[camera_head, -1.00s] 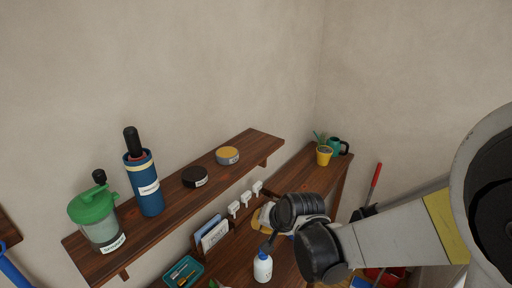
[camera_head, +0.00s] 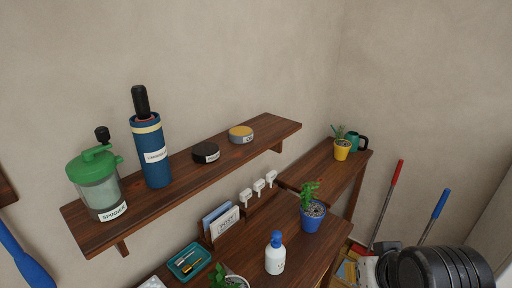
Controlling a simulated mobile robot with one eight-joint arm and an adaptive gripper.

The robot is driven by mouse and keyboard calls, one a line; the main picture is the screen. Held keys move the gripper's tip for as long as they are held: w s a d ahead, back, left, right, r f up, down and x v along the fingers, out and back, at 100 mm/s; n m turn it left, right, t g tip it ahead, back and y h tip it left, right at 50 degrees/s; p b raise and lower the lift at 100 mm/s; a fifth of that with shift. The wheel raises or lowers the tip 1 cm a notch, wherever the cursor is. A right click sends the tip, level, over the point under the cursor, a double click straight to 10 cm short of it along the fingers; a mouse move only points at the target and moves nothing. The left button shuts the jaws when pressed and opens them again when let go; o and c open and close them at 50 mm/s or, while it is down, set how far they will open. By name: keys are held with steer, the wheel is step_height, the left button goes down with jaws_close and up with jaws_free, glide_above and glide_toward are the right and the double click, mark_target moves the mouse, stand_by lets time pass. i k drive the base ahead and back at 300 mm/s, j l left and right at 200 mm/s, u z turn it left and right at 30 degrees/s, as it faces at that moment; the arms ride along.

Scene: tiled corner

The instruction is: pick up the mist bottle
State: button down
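A small white bottle with a blue top (camera_head: 275,256), which looks like the mist bottle, stands upright on the brown wooden table (camera_head: 240,245) below the wall shelf. Nothing touches it, and its label is too small to read. A black ribbed part of my arm shows at the bottom right corner, well to the right of the bottle. My gripper itself is not in the picture.
A blue pot with a green plant (camera_head: 313,215) stands behind and right of the bottle. A teal tray (camera_head: 189,263) and a post holder (camera_head: 222,222) stand to its left. The wall shelf (camera_head: 240,157) overhangs the back left, carrying a green-lidded spinner jar (camera_head: 97,183).

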mark_target(274, 258)
steer(key=k+j+u, duration=0.1)
steer(key=j, duration=0.45)
steer(key=k+j+u, duration=0.15)
steer(key=j, duration=0.45)
steer(key=j+u, duration=0.1)
steer(key=j, duration=0.5)
